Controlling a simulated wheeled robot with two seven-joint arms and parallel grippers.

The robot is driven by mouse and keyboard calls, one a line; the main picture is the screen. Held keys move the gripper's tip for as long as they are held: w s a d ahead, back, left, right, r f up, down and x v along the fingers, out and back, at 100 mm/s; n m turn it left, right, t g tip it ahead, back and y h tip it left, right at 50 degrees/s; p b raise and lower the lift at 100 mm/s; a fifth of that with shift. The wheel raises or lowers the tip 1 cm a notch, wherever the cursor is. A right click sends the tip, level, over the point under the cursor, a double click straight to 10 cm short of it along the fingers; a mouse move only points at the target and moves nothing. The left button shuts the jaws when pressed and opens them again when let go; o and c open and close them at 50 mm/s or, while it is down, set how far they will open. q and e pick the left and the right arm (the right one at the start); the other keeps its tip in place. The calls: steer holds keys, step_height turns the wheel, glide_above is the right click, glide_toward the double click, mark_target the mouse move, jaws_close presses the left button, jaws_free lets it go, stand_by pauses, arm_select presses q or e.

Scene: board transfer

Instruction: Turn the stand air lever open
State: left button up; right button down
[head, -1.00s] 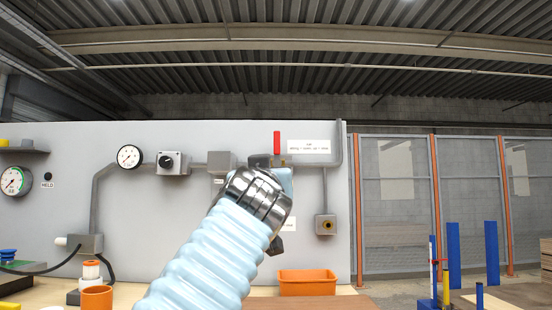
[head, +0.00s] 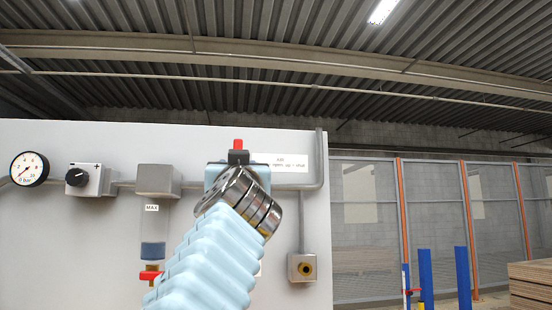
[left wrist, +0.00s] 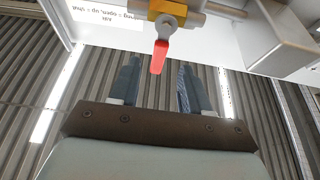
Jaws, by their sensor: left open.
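The red air lever (head: 238,145) points up from the pipe on the grey panel, and only its top shows in the head view. In the left wrist view the red lever (left wrist: 161,55) extends from a brass valve body (left wrist: 168,9). My left gripper (left wrist: 158,70) is open, with one dark finger on each side of the lever's free end. I cannot tell whether either finger touches it. In the head view my left forearm hides the valve and most of the gripper (head: 238,158). My right gripper is not in view.
A white label (head: 285,164) is beside the lever. To the left are a gauge (head: 29,169), a knobbed regulator (head: 88,179) and a filter bowl (head: 153,226) with a red drain tap (head: 150,279). A wall outlet (head: 302,267) is lower right.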

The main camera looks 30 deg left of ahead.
arm_select(q)
steer(key=p+x, duration=0.3)
steer(key=x, duration=0.4)
steer(key=shift+a+r, duration=0.15)
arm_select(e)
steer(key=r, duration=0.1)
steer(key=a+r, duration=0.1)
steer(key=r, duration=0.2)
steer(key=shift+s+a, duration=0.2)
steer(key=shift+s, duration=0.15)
arm_select(q)
jaws_close()
